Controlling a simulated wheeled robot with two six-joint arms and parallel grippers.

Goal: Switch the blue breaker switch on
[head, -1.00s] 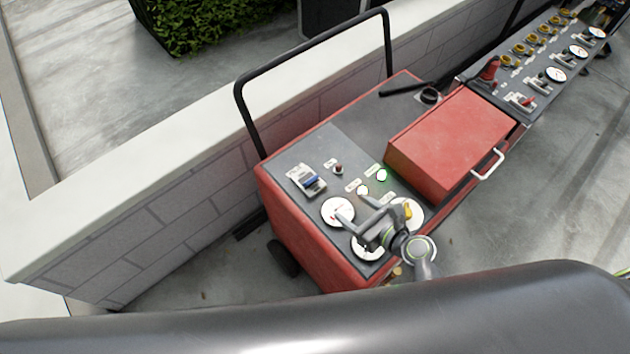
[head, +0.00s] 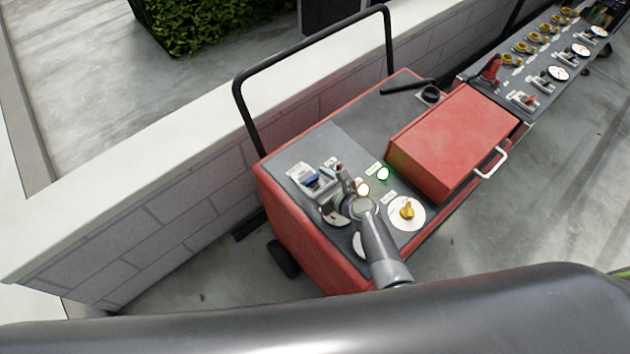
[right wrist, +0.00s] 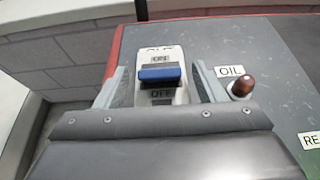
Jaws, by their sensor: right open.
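The breaker (head: 296,170) is a pale plate at the left corner of the red cart's dark panel. Its blue switch (right wrist: 160,74) sits between the ON and OFF labels in the right wrist view, and partly shows in the head view (head: 311,180). My right gripper (right wrist: 160,68) is open, with one finger on each side of the breaker and nothing held. In the head view it reaches over the panel at the breaker (head: 322,183). I cannot tell whether the fingers touch it. My left gripper is not in view.
A brown indicator (right wrist: 242,86) marked OIL is just right of the fingers. A black rail (head: 310,42) rises behind, beside a low wall (head: 150,225).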

